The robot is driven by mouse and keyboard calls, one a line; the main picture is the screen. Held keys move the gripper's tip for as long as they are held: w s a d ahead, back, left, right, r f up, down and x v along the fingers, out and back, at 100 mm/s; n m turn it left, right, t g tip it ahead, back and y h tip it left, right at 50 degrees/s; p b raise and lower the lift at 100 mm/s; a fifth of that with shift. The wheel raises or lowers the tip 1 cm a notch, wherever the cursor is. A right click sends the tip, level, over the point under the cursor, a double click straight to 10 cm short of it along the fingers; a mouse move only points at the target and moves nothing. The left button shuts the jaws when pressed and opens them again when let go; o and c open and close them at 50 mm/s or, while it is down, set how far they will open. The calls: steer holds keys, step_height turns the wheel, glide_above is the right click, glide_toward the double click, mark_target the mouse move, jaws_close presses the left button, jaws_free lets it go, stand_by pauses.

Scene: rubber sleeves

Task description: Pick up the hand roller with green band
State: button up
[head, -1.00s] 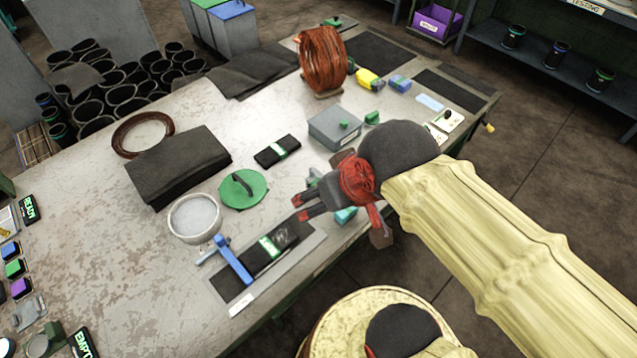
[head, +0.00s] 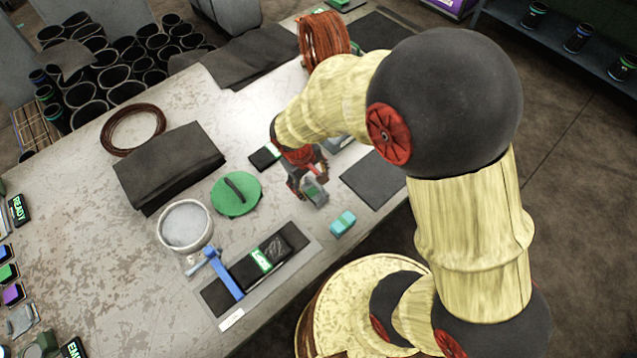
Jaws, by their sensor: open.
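My gripper (head: 308,184) points down over the middle of the workbench, with its red-and-dark fingers open. A small grey-green item (head: 316,193) lies at the fingertips and is partly covered by them. It appears to be the hand roller with green band, but its band and handle are not clear. I cannot tell whether the fingers touch it.
A copper coil (head: 322,38) stands behind.

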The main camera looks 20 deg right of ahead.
mark_target(314, 191)
steer(key=shift+s+f, duration=0.2)
steer(key=shift+f, duration=0.3)
steer(key=shift+w+d+f+b, duration=0.1)
steer(key=shift+w+f+b, duration=0.1)
steer(key=shift+f, duration=0.25)
steer(key=shift+w+d+f+b, duration=0.1)
steer(key=shift+f+b, duration=0.05)
steer(key=shift+f, duration=0.25)
steer(key=f+b, duration=0.1)
steer(key=f, duration=0.4)
steer(key=shift+d+b, duration=0.2)
steer(key=shift+b, duration=0.15)
steer(key=shift+r, duration=0.1)
steer(key=c, duration=0.3)
steer(key=c, duration=1.2)
